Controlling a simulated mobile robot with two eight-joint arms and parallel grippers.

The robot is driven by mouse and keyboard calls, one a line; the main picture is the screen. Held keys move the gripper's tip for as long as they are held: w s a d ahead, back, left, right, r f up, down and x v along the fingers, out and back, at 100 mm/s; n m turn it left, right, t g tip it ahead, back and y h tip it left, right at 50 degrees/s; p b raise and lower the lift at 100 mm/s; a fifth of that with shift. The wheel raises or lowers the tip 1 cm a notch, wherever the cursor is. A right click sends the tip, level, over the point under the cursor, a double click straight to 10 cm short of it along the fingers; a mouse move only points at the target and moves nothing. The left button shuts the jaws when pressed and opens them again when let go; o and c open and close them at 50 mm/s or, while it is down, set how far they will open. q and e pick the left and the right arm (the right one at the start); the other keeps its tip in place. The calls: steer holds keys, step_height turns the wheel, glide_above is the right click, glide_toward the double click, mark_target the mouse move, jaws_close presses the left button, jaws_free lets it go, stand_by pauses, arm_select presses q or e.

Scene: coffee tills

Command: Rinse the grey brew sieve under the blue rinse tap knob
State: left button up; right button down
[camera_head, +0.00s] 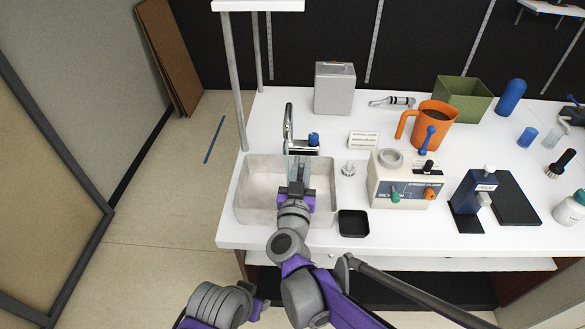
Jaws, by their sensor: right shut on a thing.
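The chrome tap (289,125) stands at the back of the steel sink, with its blue rinse tap knob (313,139) just to the right of the spout. A pale, see-through stream shows below the spout. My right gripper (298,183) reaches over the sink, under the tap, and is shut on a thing. That looks to be the grey brew sieve, but the gripper and stream hide most of it, so its shape and tilt are unclear. My left arm is low at the bottom left, off the counter; its gripper (258,303) is partly hidden, its jaws unclear.
The sink (244,214) is set into the white counter's left end. A black tray (353,223) is at its front right. The cream machine (405,190), dark blue device (473,190), orange jug (437,117) and green box (463,98) stand further right. A metal canister (334,89) is behind.

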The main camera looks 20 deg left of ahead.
steer(key=s+d, duration=0.1)
steer(key=d, duration=0.5)
steer(key=shift+s+d+p, duration=0.15)
steer(key=shift+p, duration=0.2)
stand_by(1.2)
step_height(320, 180, up, 13)
steer(key=p, duration=0.9)
steer(key=shift+p, duration=0.3)
